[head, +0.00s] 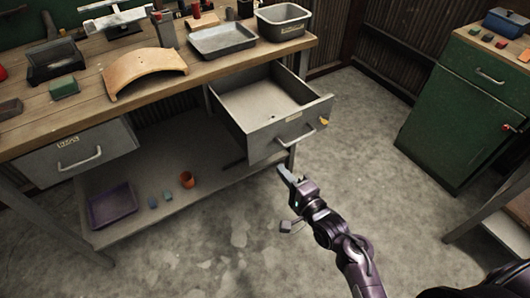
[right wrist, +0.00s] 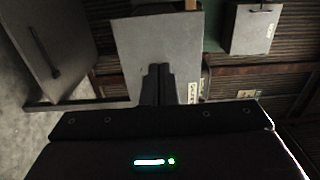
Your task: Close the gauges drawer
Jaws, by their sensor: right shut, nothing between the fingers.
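A grey drawer (head: 270,105) under the right end of the workbench stands pulled well out, and its inside looks empty. Its front has a bar handle (head: 296,135), a small label too small to read, and a yellow tag (head: 323,121) near the right edge. My right gripper (head: 284,172) is shut and empty, just below and in front of the drawer front in the head view; I cannot tell whether it touches. In the right wrist view its fingers (right wrist: 160,84) are together before a grey panel (right wrist: 150,40). My left gripper is not in view.
A second grey drawer (head: 80,150) at the left is shut. The workbench (head: 205,72) holds trays, a curved wooden piece and tools. The lower shelf (head: 225,175) holds a purple tray and small items. A green cabinet (head: 455,125) stands right; the floor between is clear.

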